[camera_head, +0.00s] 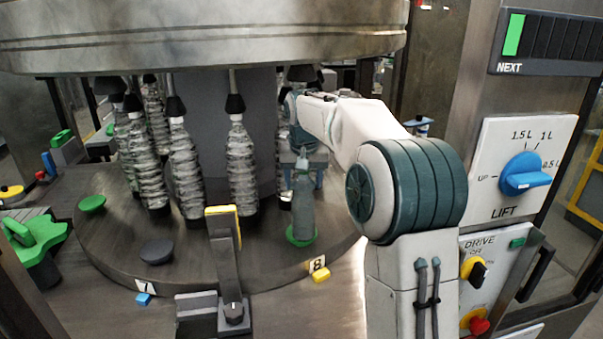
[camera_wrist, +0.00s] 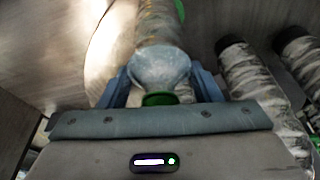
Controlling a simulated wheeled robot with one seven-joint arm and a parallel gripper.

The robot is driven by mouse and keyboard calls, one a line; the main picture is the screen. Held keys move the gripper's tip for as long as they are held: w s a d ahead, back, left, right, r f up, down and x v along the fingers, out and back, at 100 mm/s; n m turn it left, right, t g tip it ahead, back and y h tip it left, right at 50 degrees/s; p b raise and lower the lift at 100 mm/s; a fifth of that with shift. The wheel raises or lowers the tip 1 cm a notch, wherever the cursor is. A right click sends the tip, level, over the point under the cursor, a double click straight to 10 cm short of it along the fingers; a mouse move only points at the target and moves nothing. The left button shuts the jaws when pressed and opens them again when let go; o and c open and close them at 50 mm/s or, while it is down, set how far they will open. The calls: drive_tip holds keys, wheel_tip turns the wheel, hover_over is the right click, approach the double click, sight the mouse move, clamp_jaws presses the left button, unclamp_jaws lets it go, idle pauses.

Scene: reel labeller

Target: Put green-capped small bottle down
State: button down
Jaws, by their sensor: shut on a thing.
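My gripper (camera_head: 303,178) reaches in from the right over the round carousel and is shut on the small bottle (camera_head: 303,208). The bottle is clear grey and upright in the head view, with its base over a green round pad (camera_head: 301,240) by the yellow 8 tag. I cannot tell if its base touches the pad. In the wrist view the bottle (camera_wrist: 160,68) lies between the blue fingers (camera_wrist: 160,88), and its green cap (camera_wrist: 158,98) shows nearest the palm. A bit of green pad (camera_wrist: 180,9) shows beyond the bottle.
Several ribbed bottles (camera_head: 242,165) stand on the carousel (camera_head: 120,250) under black heads, left of my gripper. An empty green pad (camera_head: 92,203) and a dark pad (camera_head: 156,251) are at the left. A yellow-topped post (camera_head: 223,240) stands at the front. The lift dial (camera_head: 525,173) is at right.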

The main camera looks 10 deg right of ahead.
drive_tip(key=w+p, duration=0.1)
drive_tip(key=w, duration=0.1)
drive_tip(key=shift+w+r, duration=0.1)
drive_tip(key=shift+w, duration=0.25)
drive_tip(key=shift+s+f+p, duration=0.1)
drive_tip(key=shift+f+p, duration=0.2)
drive_tip(key=shift+f, duration=0.2)
drive_tip(key=shift+c, duration=2.3)
unclamp_jaws()
